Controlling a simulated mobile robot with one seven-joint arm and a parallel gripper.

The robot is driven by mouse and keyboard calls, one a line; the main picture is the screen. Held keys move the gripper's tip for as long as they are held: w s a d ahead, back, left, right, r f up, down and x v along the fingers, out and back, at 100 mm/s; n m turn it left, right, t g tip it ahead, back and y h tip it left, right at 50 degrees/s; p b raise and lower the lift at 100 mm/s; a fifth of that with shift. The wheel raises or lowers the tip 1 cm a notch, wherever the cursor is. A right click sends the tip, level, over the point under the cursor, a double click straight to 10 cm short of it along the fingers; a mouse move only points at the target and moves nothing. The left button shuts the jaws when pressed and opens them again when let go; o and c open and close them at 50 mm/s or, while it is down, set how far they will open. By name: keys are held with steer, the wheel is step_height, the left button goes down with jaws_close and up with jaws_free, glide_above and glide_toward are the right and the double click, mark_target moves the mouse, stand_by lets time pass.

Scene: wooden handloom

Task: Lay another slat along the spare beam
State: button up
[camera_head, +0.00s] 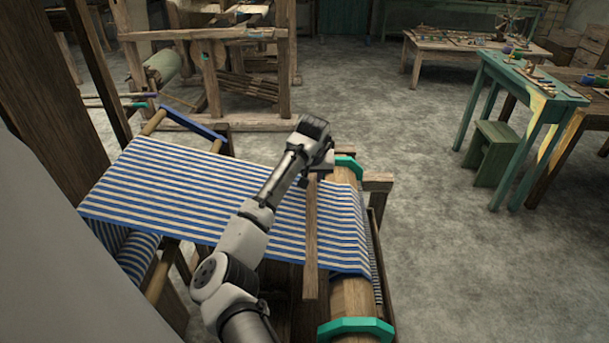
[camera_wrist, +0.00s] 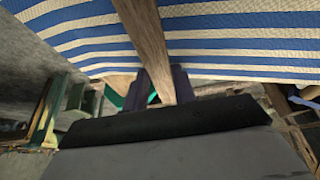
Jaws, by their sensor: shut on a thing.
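My gripper (camera_wrist: 160,86) is shut on a long wooden slat (camera_wrist: 150,38). In the head view the slat (camera_head: 311,240) stretches from under my wrist toward the near side, above the blue-and-white striped cloth (camera_head: 190,195). Whether it touches the cloth is unclear. Just right of it, roughly parallel, is a round wooden beam (camera_head: 352,296) with teal rings at both ends, which I take for the spare beam. Cloth drapes over its middle. In the wrist view the slat passes between the two dark fingers, with the striped cloth (camera_wrist: 240,40) behind. My wrist hides the fingertips in the head view.
The loom's wooden post (camera_head: 75,110) stands at the left. A second wooden frame (camera_head: 215,50) is behind. A green table (camera_head: 520,75) and a green stool (camera_head: 490,150) stand at the right. The floor (camera_head: 430,240) right of the beam is clear.

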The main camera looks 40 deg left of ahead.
mark_target(343, 190)
steer(key=shift+w+d+f+b, duration=0.45)
steer(key=shift+w+d, duration=0.25)
steer(key=shift+d, duration=0.2)
steer(key=shift+w+d+f+b, duration=0.3)
steer(key=shift+w+d+f, duration=0.3)
steer(key=shift+d, duration=0.3)
steer(key=shift+w+d+f+p, duration=0.2)
steer(key=shift+w+d, duration=0.6)
steer(key=shift+d, duration=0.2)
steer(key=shift+w+d+f+p, duration=0.15)
steer(key=shift+w+d+f, duration=0.05)
steer(key=shift+w+d, duration=0.65)
steer(key=shift+s+d, duration=0.1)
steer(key=shift+d, duration=0.05)
steer(key=o, duration=1.1)
steer(key=b+v, duration=0.3)
steer(key=v, duration=1)
steer(key=shift+s+d+r, duration=0.15)
steer(key=shift+r, duration=0.2)
